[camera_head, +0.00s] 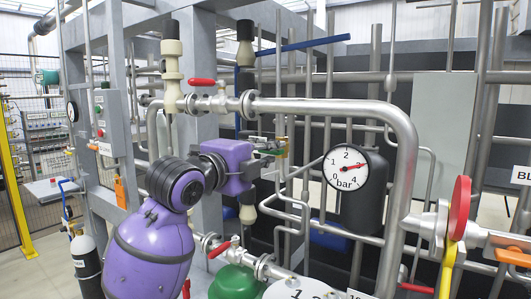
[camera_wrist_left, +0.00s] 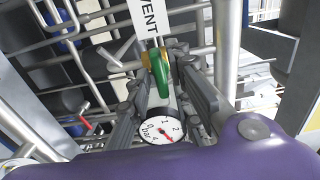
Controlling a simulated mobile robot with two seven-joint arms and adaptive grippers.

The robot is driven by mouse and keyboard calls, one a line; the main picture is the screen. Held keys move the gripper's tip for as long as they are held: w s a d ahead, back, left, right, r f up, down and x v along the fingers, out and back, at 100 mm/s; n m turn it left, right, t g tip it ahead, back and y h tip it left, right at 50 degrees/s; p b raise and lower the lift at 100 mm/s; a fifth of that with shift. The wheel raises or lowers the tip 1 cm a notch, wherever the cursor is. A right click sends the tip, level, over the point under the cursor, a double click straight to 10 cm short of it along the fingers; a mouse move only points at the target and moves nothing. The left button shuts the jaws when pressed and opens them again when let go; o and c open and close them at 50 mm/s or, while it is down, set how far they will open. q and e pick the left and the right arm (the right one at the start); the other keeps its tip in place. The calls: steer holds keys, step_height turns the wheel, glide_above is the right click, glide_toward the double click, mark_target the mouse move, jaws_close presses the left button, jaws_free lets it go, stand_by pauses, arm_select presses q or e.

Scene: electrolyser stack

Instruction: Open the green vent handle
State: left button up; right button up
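The green vent handle (camera_wrist_left: 162,72) shows in the left wrist view, below a white label reading VENT (camera_wrist_left: 148,20). It is on a thin pipe with a brass-coloured fitting. My left gripper (camera_wrist_left: 164,68) is open, with its fingers on either side of the handle. I cannot tell whether either finger touches it. In the head view my left gripper (camera_head: 272,150) reaches in from the left, and only a small bit of green shows at its fingertips. My right gripper is not in view.
A pressure gauge (camera_head: 346,171) hangs right of the gripper. Red-handled valves (camera_head: 202,82) sit on the pipes above and below. A thick grey pipe (camera_head: 403,190) bends down at the right, near a red wheel (camera_head: 459,208). A steel post (camera_head: 196,80) stands behind my arm.

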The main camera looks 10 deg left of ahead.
arm_select(q)
jaws_close()
steer(key=n, duration=0.4)
steer(key=shift+n, duration=0.3)
steer(key=n, duration=0.4)
steer(key=shift+n, duration=0.3)
